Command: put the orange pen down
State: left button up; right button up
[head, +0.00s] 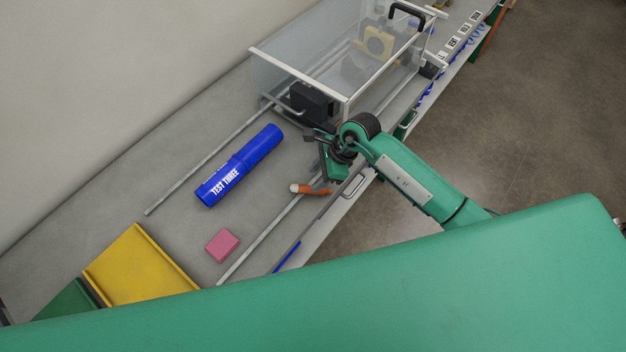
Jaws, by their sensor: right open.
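The orange pen (318,190), with a white end, lies at the near edge of the grey bench, close to the metal rail. My right gripper (325,172) is just above and beside the pen. Its jaws are open, and part of the pen's right end is close to them. I cannot tell whether a finger touches the pen. My left gripper is not in view.
A blue cylinder marked TEST THREE (240,165) and a pink block (222,245) lie on the bench (175,215). A clear box (300,50) stands behind my right gripper. Yellow (140,268) and green (68,302) trays are at lower left. Metal rails (200,168) run along the bench.

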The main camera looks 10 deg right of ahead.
jog(key=b+v, duration=0.3)
jog(key=v, duration=0.6)
jog(key=shift+r, duration=0.15)
